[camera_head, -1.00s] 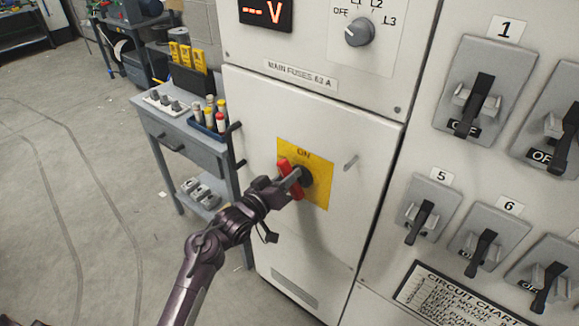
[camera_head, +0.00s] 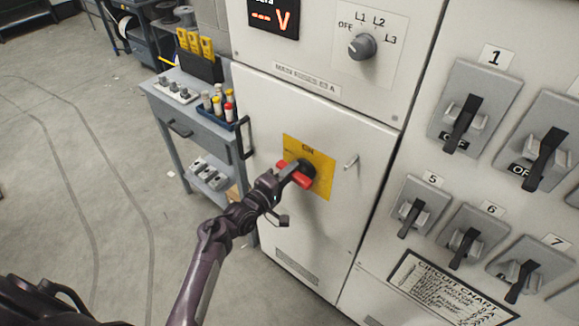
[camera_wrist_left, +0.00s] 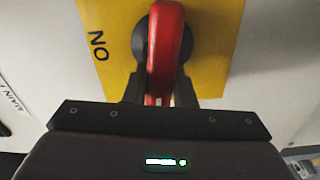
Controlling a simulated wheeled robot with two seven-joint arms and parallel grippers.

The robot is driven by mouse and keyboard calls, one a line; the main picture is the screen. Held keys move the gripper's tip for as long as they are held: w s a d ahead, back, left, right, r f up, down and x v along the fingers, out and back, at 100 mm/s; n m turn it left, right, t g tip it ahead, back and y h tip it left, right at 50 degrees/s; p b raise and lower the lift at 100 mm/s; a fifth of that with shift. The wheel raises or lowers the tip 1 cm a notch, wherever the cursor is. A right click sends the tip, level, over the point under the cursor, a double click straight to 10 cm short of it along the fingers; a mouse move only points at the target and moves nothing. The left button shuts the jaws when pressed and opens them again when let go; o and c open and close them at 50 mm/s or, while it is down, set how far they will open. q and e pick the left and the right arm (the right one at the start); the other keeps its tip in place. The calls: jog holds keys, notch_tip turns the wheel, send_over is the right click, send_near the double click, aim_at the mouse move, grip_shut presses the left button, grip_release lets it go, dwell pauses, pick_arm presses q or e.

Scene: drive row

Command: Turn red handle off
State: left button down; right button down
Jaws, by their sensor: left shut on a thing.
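The red handle (camera_head: 294,174) sits on a black hub in front of a yellow plate (camera_head: 321,184) on the grey cabinet door. In the head view it lies slanted, upper left to lower right. The plate has "ON" at its top edge; any other marking is hidden. My left gripper (camera_head: 290,171) reaches in from the lower left and is shut on the red handle. In the left wrist view the red handle (camera_wrist_left: 165,50) stands between the two dark fingers, with the word "ON" to its left. My right gripper is not in view.
Numbered breaker switches (camera_head: 464,122) fill the right panel. A workbench (camera_head: 196,118) stands at left. The floor (camera_head: 110,190) beside it is open.

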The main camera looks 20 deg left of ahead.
pick_arm(q)
jog(key=shift+s+d+f+n+p, duration=0.1)
jog(key=shift+d+f+n+p, duration=0.2)
jog(key=shift+n, duration=0.5)
jog(key=shift+f, duration=0.1)
jog(key=c, duration=1.2)
grip_release()
jog(key=shift+a, duration=0.1)
jog(key=b+v, duration=0.1)
jog(key=v, duration=0.6)
jog(key=shift+s, duration=0.3)
jog(key=shift+a, duration=0.1)
